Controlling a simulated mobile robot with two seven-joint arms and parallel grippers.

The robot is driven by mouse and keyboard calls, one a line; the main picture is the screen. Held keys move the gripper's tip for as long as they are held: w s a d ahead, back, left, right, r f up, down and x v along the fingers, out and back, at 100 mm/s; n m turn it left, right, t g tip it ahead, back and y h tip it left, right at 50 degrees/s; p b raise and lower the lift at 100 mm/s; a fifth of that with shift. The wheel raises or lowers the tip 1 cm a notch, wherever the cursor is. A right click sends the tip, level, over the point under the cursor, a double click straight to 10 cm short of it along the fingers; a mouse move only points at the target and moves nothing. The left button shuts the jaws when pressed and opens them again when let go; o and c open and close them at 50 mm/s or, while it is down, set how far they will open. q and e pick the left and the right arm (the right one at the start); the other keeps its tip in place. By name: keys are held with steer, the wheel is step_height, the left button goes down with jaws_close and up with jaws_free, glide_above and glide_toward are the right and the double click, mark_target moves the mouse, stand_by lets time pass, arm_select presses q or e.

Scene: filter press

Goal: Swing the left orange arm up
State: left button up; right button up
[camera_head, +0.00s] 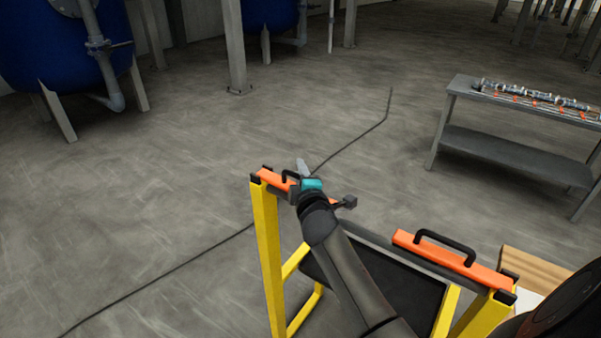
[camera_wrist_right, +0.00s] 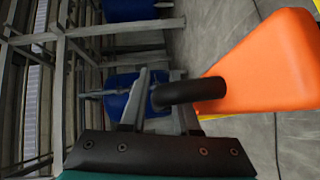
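The left orange arm (camera_head: 268,177) lies along the top bar at the left end of a yellow frame. Its black handle (camera_head: 289,174) is partly hidden by my right gripper (camera_head: 303,168), which is at the arm's inner end. In the right wrist view, the orange arm (camera_wrist_right: 265,68) is at the right and its black handle (camera_wrist_right: 185,93) reaches across in front of one finger of the right gripper (camera_wrist_right: 160,76). The fingers are apart, with the handle's end over the gap; a firm grip is not visible. The left gripper is not in view.
The right orange arm (camera_head: 452,259), with a black handle, lies flat on the yellow frame (camera_head: 267,245). A grey table (camera_head: 505,150) with metal parts stands at the right. Blue tanks (camera_head: 65,45) stand at the back. Open floor lies to the left, crossed by a dark line.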

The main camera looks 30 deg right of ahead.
steer(key=shift+c, duration=0.2)
jaws_close()
stand_by(1.2)
